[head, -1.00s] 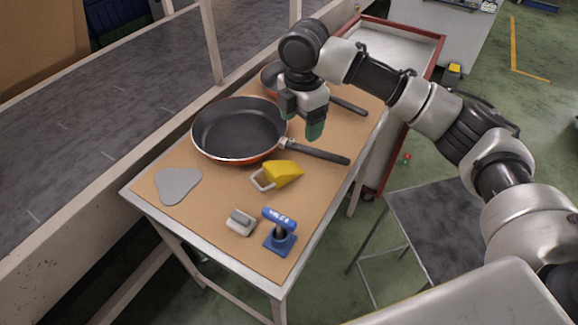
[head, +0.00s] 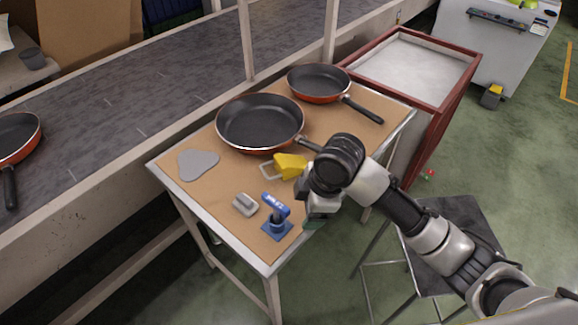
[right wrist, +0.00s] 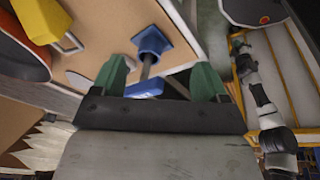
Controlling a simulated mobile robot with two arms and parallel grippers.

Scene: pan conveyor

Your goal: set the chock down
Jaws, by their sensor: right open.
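The yellow chock (head: 289,166), a wedge with a pale loop handle, lies on the brown tabletop by the large pan's handle. My right arm hides part of its surroundings. It also shows at the upper left of the right wrist view (right wrist: 42,20). My right gripper (head: 316,222) is at the table's right edge, nearer the front than the chock and apart from it. In the right wrist view its two green fingertips (right wrist: 160,80) are spread with nothing held between them. The blue stand with a blue-topped post shows beyond them. My left gripper is not in view.
The table (head: 170,177) holds a large pan (head: 260,122), a smaller pan (head: 318,82), a grey flat pad (head: 198,164), a grey block (head: 245,204) and the blue stand (head: 277,228). A conveyor (head: 150,90) runs behind. A red-rimmed bin (head: 478,62) stands at the right.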

